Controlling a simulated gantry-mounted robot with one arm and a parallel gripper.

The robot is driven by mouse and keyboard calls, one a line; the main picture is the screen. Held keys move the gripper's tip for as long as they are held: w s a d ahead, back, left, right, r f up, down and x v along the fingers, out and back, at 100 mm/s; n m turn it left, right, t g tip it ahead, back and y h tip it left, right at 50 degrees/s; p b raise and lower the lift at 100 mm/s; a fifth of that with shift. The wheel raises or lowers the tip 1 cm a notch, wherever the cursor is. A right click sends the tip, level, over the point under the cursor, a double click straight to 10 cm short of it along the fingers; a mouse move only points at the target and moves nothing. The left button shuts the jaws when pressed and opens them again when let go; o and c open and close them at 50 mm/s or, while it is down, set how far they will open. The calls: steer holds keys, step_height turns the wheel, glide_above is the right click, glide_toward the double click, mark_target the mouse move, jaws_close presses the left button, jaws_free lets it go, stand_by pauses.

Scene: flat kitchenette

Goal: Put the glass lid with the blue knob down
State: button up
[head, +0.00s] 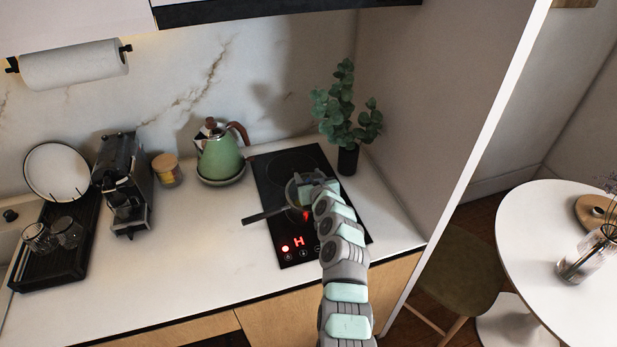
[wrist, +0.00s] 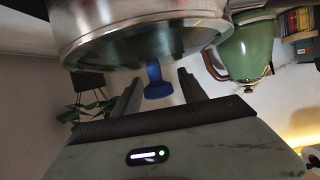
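In the wrist view, which is upside down, the steel pan side (wrist: 150,22) fills the top. The glass lid is seen nearly edge-on at the pan's rim and appears to rest on it. Its blue knob (wrist: 157,84) stands out between my fingers. My gripper (wrist: 158,82) is open around the knob, with a gap showing on each side. The lid's glass is hard to make out in the head view.
A green kettle (head: 220,153) stands left of the cooktop, and a potted plant (head: 348,161) behind it on the right. A coffee machine (head: 124,185) and dish rack (head: 58,240) are farther left. The counter (head: 195,250) left of the cooktop is clear.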

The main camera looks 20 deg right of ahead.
steer(key=shift+r+p, duration=0.6)
steer(key=shift+p, duration=0.15)
steer(key=v, duration=1.1)
steer(key=shift+s, duration=0.5)
